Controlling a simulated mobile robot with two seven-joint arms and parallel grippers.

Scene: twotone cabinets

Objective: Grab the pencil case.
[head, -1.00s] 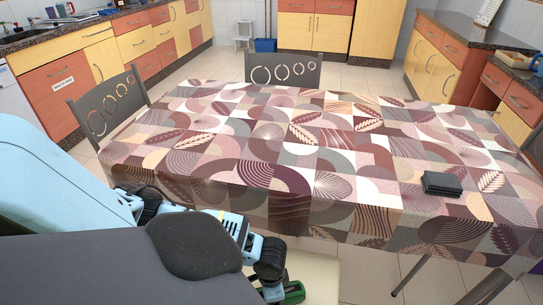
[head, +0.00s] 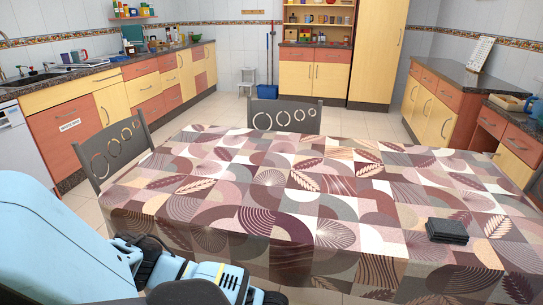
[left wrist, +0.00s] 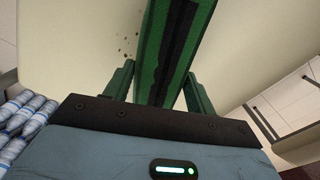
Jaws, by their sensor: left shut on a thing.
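In the left wrist view a long green object with a dark strip along its middle, which looks like the pencil case (left wrist: 178,30), stands out between my green fingers. My left gripper (left wrist: 160,72) is shut on it, with one finger against each side. Its far end runs out of the top of the picture. In the head view my left arm shows at the lower left, but its gripper and the held case are below the frame. My right gripper is in neither view.
A table with a patterned cloth (head: 290,205) fills the middle; a flat black object (head: 447,231) lies on its right part. Dark chairs stand at its left (head: 112,150) and far side (head: 285,117). A pale surface (left wrist: 60,40) and blue-white items (left wrist: 22,125) show in the left wrist view.

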